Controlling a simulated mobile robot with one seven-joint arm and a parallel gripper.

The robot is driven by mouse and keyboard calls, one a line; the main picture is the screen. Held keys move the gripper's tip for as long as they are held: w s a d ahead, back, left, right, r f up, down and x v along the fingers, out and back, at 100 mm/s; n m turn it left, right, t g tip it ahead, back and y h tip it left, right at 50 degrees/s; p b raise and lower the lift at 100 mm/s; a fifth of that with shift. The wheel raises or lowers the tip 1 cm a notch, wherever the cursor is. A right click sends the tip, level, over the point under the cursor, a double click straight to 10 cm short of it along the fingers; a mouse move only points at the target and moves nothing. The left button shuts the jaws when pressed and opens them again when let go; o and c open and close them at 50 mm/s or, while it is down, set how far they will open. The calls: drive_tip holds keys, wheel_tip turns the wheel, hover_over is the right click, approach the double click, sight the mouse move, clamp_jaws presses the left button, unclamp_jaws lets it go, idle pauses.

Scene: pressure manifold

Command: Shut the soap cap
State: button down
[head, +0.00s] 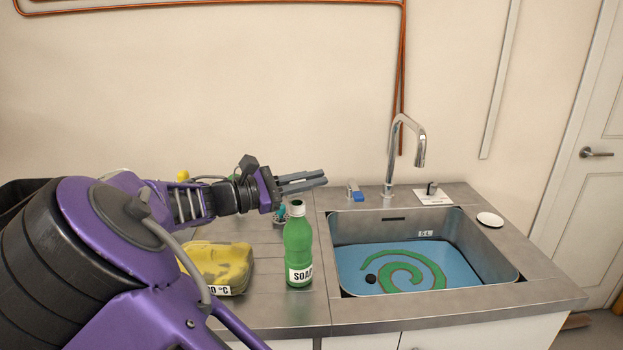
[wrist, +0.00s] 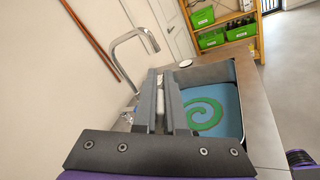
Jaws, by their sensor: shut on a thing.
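The green soap bottle (head: 298,250) stands upright on the worktop, left of the sink, with a label reading SOAP. Its top is pale grey-white; I cannot tell whether this is a cap or a bare neck. My gripper (head: 312,181) is above and apart from the bottle top in the picture, with its fingers pointing right. In the wrist view my gripper (wrist: 162,85) has its fingers close together with a narrow gap. A pale patch shows in that gap, and what the fingers hold is not clear. The bottle does not show clearly in the wrist view.
A white disc (head: 490,219) lies on the right rim. A blue-and-grey item (head: 355,190) stands left of the tap.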

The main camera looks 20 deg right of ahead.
drive_tip(key=shift+s+d+f+m+b, duration=0.1)
drive_tip(key=shift+s+f+m+b, duration=0.45)
drive_tip(key=shift+m, duration=1.4)
drive_tip(key=shift+s+d+f+m+b, duration=0.2)
drive_tip(key=shift+f+m+b, duration=0.55)
drive_tip(key=shift+m, duration=1.15)
drive_tip(key=shift+s+a+f+m+b, duration=0.1)
drive_tip(key=shift+s+f+m+b, duration=0.45)
drive_tip(key=shift+m, duration=1.4)
drive_tip(key=shift+w+f, duration=0.1)
drive_tip(key=c, duration=1)
unclamp_jaws()
drive_tip(key=shift+o, duration=0.2)
drive_tip(key=s+a+p, duration=0.1)
drive_tip(key=s+a, duration=0.2)
drive_tip(key=a, duration=1.4)
drive_tip(key=shift+s, duration=0.2)
